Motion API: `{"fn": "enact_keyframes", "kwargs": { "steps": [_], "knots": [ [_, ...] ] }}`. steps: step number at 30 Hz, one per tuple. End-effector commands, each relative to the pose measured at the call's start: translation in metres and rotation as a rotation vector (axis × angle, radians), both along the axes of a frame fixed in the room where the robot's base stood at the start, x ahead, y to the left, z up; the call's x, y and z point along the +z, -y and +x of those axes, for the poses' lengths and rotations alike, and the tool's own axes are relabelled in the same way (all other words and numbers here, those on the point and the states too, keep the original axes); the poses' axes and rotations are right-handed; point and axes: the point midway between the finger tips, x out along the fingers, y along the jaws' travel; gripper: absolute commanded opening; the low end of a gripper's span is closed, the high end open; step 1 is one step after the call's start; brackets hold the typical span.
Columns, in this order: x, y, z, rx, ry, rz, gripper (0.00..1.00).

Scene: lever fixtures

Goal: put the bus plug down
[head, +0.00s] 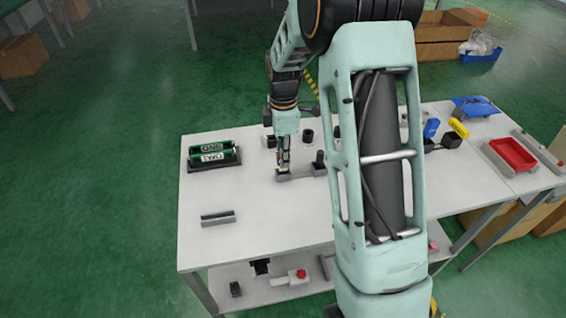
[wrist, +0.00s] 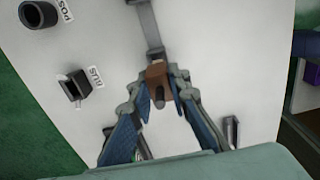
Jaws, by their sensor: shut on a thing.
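My gripper (head: 284,162) points down over the left-middle of the white table. In the wrist view my gripper (wrist: 160,92) has its two fingers closed on a brown block with a dark round pin, which I take to be the bus plug (wrist: 156,72). The block sits between the fingertips, close to the end of a grey bar fixture (wrist: 151,30). I cannot tell whether it touches the bar or the table. The black square socket labelled BUS (wrist: 72,88) stands to the left in the wrist view, apart from the plug. In the head view the plug is too small to make out.
A round black socket labelled POS (wrist: 38,14) stands beyond the BUS socket. A rack with green cylinders marked ONE and TWO (head: 213,152) stands at the table's left. A small grey tray (head: 217,217) lies at the front. The table between them is clear. A red bin (head: 512,154) stands right.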

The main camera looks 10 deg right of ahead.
Motion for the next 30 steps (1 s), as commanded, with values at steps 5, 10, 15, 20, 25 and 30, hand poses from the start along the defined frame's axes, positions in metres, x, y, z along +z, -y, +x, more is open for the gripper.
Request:
{"fn": "enact_keyframes", "kwargs": {
  "steps": [5,10,15,20,25,30],
  "knots": [
    [-0.026,0.0,0.001,0.001,-0.004,0.0,0.0],
    [-0.032,0.0,0.002,0.001,0.0,0.0,0.0],
    [-0.033,0.0,0.001,0.001,-0.001,0.0,0.0],
    [-0.036,0.0,0.001,0.0,-0.001,0.0,0.22],
    [-0.036,0.0,0.001,0.0,-0.001,0.0,0.34],
    [-0.035,0.0,0.001,0.001,-0.001,0.0,0.34]
  ]
}}
